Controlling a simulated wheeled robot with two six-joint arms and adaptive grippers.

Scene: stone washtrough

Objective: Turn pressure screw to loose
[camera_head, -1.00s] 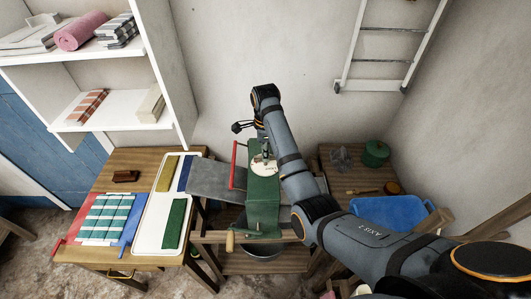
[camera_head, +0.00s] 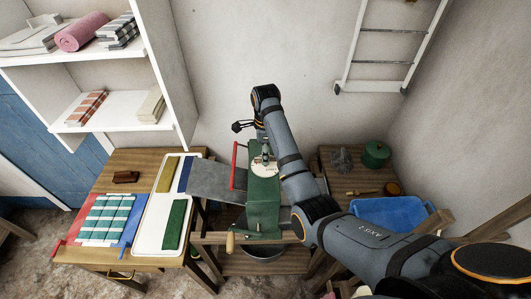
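A green mangle (camera_head: 263,205) stands in the middle, with a pale round disc (camera_head: 258,170) on its top. The pressure screw is not clearly visible; it seems to be at the disc, partly covered by my gripper. My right arm comes in from the right and bends down over the mangle. My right gripper (camera_head: 265,154) points down at the disc. It is too small to tell whether its fingers are open or shut, or whether they touch the screw. My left gripper is not in view.
A red bar (camera_head: 234,165) and a grey sheet (camera_head: 212,180) are at the mangle's left. A wooden table (camera_head: 150,158) with folded cloths and a white tray (camera_head: 150,230) stands left. A blue tub (camera_head: 385,213) and green pot (camera_head: 376,154) are right.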

